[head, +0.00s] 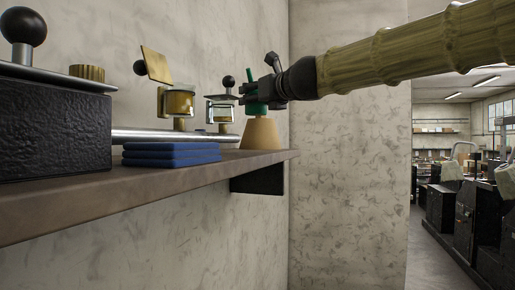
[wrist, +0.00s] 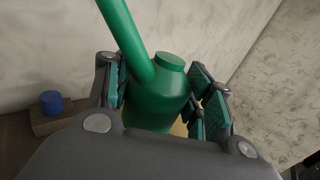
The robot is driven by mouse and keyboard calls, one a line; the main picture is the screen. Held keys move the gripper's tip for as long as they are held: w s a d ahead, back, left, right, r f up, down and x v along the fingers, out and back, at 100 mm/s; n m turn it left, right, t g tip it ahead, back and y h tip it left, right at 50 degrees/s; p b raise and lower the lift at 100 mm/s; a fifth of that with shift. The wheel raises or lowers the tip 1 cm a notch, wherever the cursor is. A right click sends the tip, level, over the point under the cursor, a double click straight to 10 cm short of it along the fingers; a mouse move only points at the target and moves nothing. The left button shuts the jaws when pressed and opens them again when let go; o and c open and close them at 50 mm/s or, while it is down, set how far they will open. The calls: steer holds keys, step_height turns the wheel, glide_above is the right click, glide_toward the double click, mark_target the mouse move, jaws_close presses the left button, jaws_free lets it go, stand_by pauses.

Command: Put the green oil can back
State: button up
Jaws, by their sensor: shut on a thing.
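The green oil can (head: 255,107) shows at the far end of the shelf in the head view, its thin spout pointing up. It also fills the middle of the wrist view (wrist: 158,103), with its spout leaning up and left. My gripper (head: 268,88) is shut on the can, with one finger on each side of its body in the wrist view (wrist: 163,95). A tan tapered block (head: 260,134) stands on the shelf right under the can. I cannot tell whether the can touches it. The can's lower part is partly hidden in the wrist view.
The brown shelf (head: 205,178) runs along the wall. It bears a stack of blue cloths (head: 170,154), a metal bar (head: 165,135), glass-and-brass pieces (head: 178,103) and a black block (head: 55,128). A side wall (head: 345,190) stands close beyond the shelf's far end.

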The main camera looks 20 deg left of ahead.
mark_target(263, 112)
steer(key=f, duration=0.2)
steer(key=f+b, duration=0.1)
steer(key=f, duration=0.1)
steer(key=shift+w+d+f, duration=0.15)
steer(key=shift+d+f, duration=0.05)
steer(key=shift+f, duration=0.15)
steer(key=shift+a+f, duration=0.15)
steer(key=shift+f, duration=0.45)
step_height(263, 112, down, 3)
steer(key=shift+f+b, duration=0.2)
steer(key=shift+b, duration=0.2)
steer(key=shift+s, duration=0.2)
steer(key=shift+f, duration=0.15)
steer(key=o, duration=1.1)
steer(key=shift+o, duration=0.3)
